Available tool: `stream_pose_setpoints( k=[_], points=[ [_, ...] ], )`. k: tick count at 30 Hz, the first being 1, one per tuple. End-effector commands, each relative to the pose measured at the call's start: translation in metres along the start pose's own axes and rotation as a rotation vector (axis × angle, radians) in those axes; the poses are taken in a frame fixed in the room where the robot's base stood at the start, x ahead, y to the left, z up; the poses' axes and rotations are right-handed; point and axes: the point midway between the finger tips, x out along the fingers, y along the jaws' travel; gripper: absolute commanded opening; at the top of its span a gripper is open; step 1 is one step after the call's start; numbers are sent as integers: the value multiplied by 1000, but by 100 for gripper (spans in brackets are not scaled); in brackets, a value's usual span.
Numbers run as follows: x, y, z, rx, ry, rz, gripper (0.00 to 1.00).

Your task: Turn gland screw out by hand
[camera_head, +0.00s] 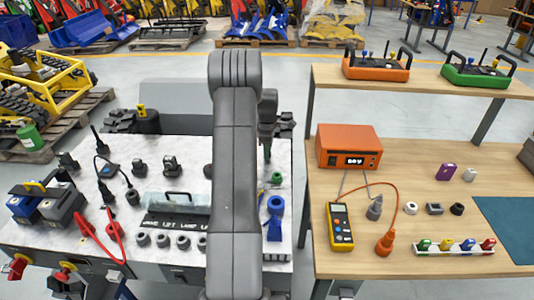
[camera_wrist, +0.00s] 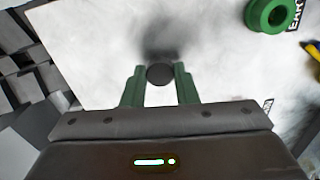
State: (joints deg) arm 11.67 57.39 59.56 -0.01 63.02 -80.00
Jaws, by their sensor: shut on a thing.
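In the wrist view my gripper (camera_wrist: 160,72) has its two green fingers on either side of a dark round piece (camera_wrist: 160,75), seen end-on, and is shut on it. This piece may be the gland screw; its thread and far end are hidden. A dark blurred shadow lies on the pale top just beyond it. In the head view my gripper (camera_head: 267,154) points down over the right part of the marbled top (camera_head: 190,150), and the piece is too small to make out. My arm hides the middle of that top.
A green ring (camera_wrist: 270,14) lies right of my gripper in the wrist view. A blue stand (camera_head: 275,218) is near it in the head view. Several black fittings and red cables crowd the left. The wooden bench (camera_head: 410,160) at right holds an orange box (camera_head: 348,146) and yellow meter (camera_head: 340,226).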

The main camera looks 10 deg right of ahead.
Motion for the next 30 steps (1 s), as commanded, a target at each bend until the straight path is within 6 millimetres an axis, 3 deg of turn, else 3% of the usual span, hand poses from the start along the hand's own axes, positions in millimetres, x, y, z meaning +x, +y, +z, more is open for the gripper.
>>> stream_pose_setpoints(
  k=[12, 26, 30],
  points=[
    [1, -1, 0, -437, 0, -2, 10],
    [1, -1, 0, -514, 1, -3, 10],
    [1, -1, 0, -630, 1, -3, 10]
  ],
)
